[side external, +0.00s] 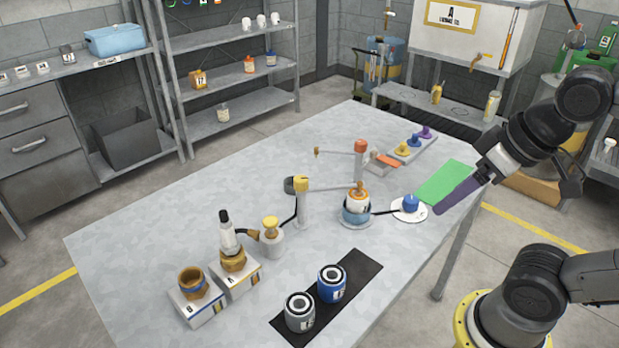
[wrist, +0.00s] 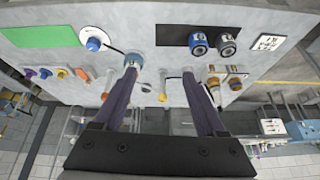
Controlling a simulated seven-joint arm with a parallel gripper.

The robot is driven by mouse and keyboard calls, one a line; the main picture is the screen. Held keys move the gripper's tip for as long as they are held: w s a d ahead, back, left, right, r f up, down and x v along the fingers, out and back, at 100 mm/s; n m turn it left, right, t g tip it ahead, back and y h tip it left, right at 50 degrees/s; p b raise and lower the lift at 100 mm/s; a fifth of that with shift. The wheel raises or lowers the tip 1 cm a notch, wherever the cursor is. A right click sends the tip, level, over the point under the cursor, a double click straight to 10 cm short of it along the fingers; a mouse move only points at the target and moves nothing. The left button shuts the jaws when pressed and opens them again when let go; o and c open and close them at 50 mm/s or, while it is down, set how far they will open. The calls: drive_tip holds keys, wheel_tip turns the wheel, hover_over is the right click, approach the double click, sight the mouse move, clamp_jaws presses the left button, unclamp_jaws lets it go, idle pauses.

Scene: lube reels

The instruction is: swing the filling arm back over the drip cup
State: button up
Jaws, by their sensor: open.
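A grey post with a yellow cap (side external: 301,185) stands mid-table. Its thin grey arm (side external: 332,188) reaches right, its end above a blue, white and orange pot (side external: 357,208). A second post with an orange cap (side external: 360,147) stands behind, its thin arm pointing left. I cannot tell for sure which cup is the drip cup. My gripper (side external: 438,211) hangs over the table's right side near the green mat, away from both posts. In the wrist view its two purple fingers are wide apart and empty (wrist: 160,71); the yellow cap (wrist: 162,97) shows between them.
A blue knob (side external: 410,203) sits on a white disc beside the green mat (side external: 446,181). Two cans (side external: 331,283) stand on a black strip in front. Brown cups and a bottle (side external: 227,233) stand front left. The table's left back area is clear.

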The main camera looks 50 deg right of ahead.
drive_tip(key=w+r+m+g, duration=0.1)
drive_tip(key=w+r+m, duration=0.1)
drive_tip(key=w+r, duration=0.7)
drive_tip(key=m+g, duration=0.2)
drive_tip(key=g, duration=0.2)
hover_over(301, 178)
wheel_tip(301, 178, down, 7)
wheel_tip(301, 178, down, 14)
drive_tip(key=shift+f, duration=0.15)
clamp_jaws()
idle(0.4)
